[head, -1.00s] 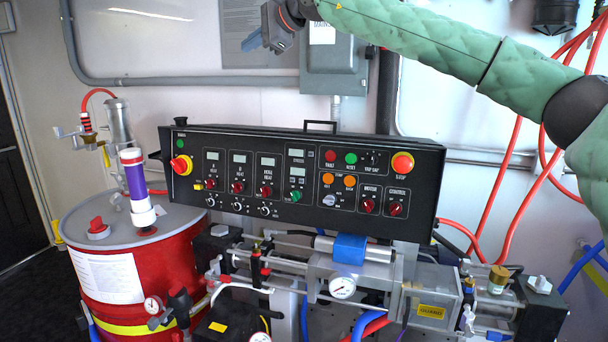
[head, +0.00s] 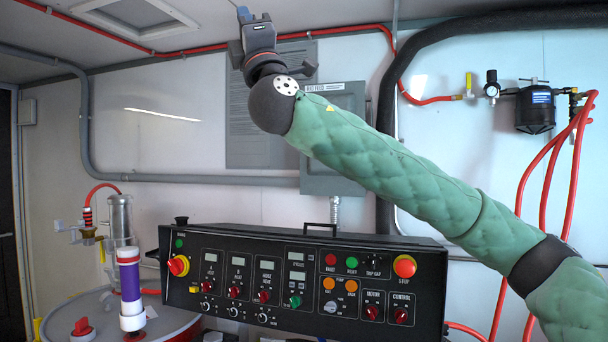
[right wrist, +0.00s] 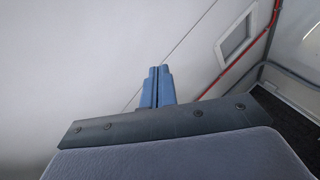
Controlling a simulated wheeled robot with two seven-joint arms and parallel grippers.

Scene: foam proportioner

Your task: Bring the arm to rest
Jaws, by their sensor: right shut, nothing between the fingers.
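My right arm in its green padded sleeve reaches in from the right in the head view. My right gripper (head: 243,14) is at the top of the head view, raised high in front of the back wall and pointing up. In the right wrist view its two blue fingers (right wrist: 157,86) lie together, shut and empty, with white ceiling and wall behind them. My left gripper is not in view.
The black control panel (head: 345,262) stands below my right arm. Red hoses (head: 545,185) and a black filter (head: 535,110) are on the right. Air around the gripper looks clear.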

